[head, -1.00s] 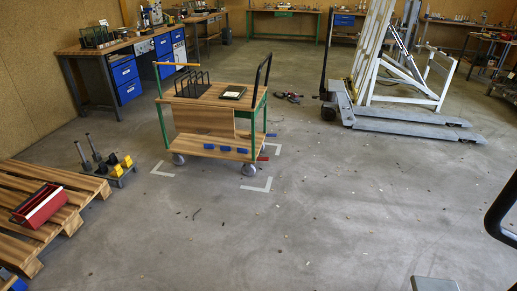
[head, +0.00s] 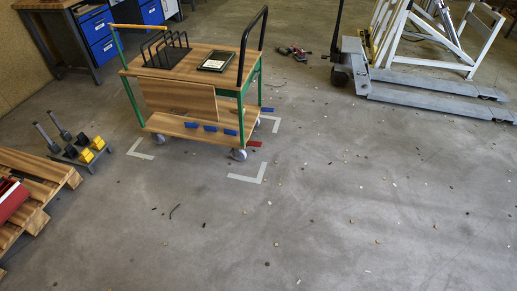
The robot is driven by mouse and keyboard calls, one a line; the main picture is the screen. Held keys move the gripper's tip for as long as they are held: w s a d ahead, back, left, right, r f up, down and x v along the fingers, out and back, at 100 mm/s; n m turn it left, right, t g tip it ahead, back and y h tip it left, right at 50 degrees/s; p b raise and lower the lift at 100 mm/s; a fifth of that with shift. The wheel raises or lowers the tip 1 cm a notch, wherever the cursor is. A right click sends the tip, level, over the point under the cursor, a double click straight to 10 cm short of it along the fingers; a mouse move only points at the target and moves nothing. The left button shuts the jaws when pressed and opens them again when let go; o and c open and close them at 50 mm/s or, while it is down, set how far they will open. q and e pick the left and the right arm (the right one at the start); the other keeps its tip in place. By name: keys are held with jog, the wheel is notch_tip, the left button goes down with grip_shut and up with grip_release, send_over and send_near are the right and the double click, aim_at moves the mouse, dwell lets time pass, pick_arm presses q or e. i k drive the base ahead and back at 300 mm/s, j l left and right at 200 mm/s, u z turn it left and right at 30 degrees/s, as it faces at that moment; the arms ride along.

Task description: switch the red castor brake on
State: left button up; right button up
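A wooden trolley (head: 190,57) with green legs stands upright on the floor in the upper left middle. A red tab (head: 255,144), which looks like the castor brake, sticks out low at its right side, beside the front right castor (head: 239,154). A blue tab (head: 267,109) sticks out farther back on the same side. From here I cannot tell whether the red brake is on or off. The front left castor (head: 157,138) shows too. Neither of my grippers is in view.
White corner marks (head: 248,178) lie on the floor around the trolley. A pallet truck (head: 420,82) stands at the upper right. A wooden pallet (head: 40,172) and a small stand with yellow parts (head: 84,155) are at the left. The floor in front is open, with small scattered bits.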

aim_at(250, 143)
jog(key=i+l, duration=0.25)
jog(key=i, duration=0.25)
jog(key=i+l, duration=0.25)
jog(key=i, duration=0.25)
jog(key=i+l+u, duration=0.1)
jog(key=i, duration=0.4)
jog(key=i+l, duration=0.7)
jog(key=i, duration=0.25)
jog(key=i+j+u, duration=0.05)
